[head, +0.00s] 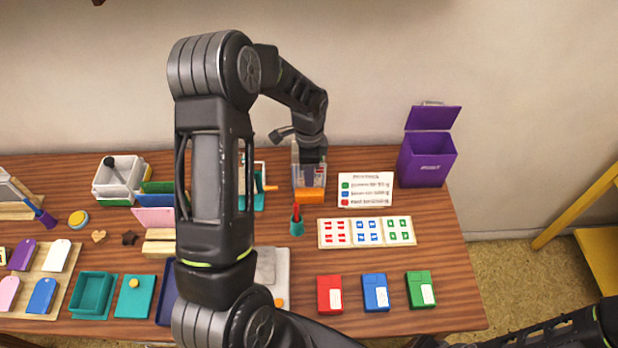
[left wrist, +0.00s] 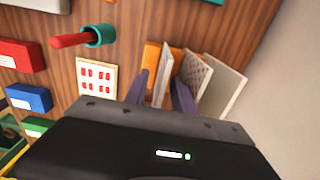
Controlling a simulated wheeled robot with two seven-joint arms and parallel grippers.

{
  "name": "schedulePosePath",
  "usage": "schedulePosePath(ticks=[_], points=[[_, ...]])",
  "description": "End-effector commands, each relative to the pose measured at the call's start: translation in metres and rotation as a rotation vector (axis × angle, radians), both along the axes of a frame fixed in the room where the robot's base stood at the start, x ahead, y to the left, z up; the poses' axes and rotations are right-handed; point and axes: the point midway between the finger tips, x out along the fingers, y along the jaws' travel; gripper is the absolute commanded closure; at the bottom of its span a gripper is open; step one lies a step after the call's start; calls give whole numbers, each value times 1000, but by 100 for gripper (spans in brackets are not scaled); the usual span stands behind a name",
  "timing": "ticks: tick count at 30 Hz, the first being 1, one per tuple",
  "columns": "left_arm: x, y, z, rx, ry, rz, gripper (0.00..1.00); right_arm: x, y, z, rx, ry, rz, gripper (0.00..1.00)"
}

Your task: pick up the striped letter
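An orange letter rack (head: 311,195) stands near the back of the table; it also shows in the left wrist view (left wrist: 151,54). Several pale letters lean in it. One letter (left wrist: 194,80) shows a reddish pattern on its face. A thin letter (left wrist: 163,74) nearest the left finger is seen nearly edge-on, so I cannot tell its pattern or which letter is striped. My left gripper (left wrist: 161,92) is at the rack, its fingers apart, with this edge-on letter in the gap. I see no clear grip on it. My right gripper is out of view.
A stamp card (head: 367,232) and a list card (head: 365,190) lie to the right. A purple bin (head: 427,160) with its lid up stands at the back right. Red, blue and green boxes line the front.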

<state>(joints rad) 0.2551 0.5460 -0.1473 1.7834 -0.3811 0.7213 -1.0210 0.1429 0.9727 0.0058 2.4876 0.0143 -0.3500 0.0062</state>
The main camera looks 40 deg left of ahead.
Motion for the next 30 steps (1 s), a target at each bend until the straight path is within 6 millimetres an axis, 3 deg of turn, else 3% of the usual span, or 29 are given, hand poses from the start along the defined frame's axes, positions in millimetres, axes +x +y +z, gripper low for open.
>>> schedulePosePath(ticks=[9, 20, 30], points=[[0, 0, 0, 0, 0, 0, 69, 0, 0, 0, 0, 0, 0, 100], [0, 0, 0, 0, 0, 0, 99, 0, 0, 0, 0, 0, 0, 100], [0, 0, 0, 0, 0, 0, 100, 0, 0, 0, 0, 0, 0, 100]])
